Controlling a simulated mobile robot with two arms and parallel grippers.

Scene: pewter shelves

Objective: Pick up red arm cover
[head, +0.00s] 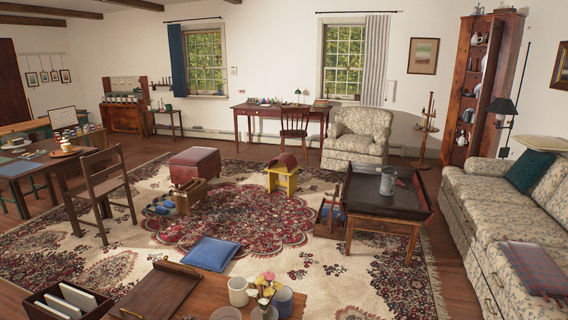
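A dark red and blue-grey cloth with a fringed edge (540,268) lies over the near end of the floral sofa (475,210) at the right edge of the view. It is the only cloth here that looks like an arm cover, and part of it is cut off by the frame. I cannot tell for certain whether it lies on the sofa's arm or its seat. A red piece also tops a small yellow stand (283,178) in the middle of the room. Neither of my grippers is in view.
A low wooden table (205,296) with mugs, flowers and a tray is close in front. A dark tray-topped table (384,196) stands left of the sofa. A blue cushion (208,252) lies behind the near table. Patterned rug (330,272) is open between table and sofa.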

